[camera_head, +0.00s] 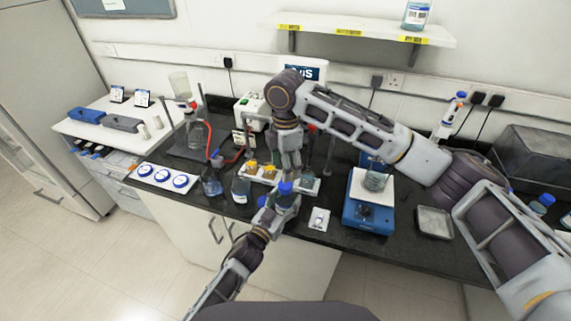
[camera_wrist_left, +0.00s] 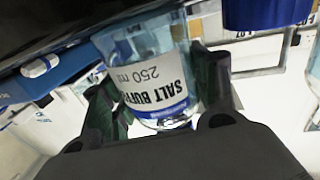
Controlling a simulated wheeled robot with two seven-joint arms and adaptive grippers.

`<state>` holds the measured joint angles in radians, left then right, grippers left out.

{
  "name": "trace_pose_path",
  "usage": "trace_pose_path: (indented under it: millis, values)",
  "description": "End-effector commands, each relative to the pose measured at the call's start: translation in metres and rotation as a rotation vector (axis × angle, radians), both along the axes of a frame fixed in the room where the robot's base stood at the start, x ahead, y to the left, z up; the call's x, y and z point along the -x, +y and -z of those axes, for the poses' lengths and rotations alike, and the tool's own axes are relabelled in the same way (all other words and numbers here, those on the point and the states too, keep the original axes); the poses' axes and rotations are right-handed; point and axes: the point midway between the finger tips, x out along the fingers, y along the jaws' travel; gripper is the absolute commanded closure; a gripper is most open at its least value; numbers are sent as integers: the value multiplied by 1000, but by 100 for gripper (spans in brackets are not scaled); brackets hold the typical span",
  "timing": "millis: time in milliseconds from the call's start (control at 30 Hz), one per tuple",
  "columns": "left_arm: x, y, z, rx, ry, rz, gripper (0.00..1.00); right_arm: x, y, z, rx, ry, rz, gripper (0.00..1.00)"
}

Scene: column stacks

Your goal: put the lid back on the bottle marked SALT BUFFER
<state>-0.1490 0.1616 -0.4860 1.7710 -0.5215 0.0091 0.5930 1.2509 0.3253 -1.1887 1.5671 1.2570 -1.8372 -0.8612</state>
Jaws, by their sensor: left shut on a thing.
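The bottle marked SALT BUFFER (camera_wrist_left: 155,82) fills the middle of the left wrist view, its label upside down in the picture. My left gripper (camera_wrist_left: 165,95) is shut on it. In the head view the bottle (camera_head: 284,202) is at the front of the bench, in my left gripper (camera_head: 279,206). A blue lid (camera_head: 285,187) shows at the top of this bottle; I cannot tell whether it is seated. My right gripper (camera_head: 288,168) points down just above the lid, and its fingertips are too small to read. A blue part (camera_wrist_left: 265,10) at the top of the wrist view is cut off.
A white panel with blue discs (camera_head: 164,177) lies further left. A blue scale (camera_head: 368,215) with a beaker (camera_head: 376,180) stands right, beside a grey tray (camera_head: 434,222). A small white device (camera_head: 319,219) is close by.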

Motion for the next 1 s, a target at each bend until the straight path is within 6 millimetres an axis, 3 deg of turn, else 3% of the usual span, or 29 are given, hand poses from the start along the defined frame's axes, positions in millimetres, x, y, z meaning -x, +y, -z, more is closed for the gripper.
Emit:
trace_pose_path:
  millis: [500, 1000]
  values:
    - [0, 0, 0, 0, -1, 0, 100, 0, 1, 0, -4, -1, -379, 41]
    - [0, 0, 0, 0, -1, 0, 100, 0, 1, 0, -3, -1, -433, 41]
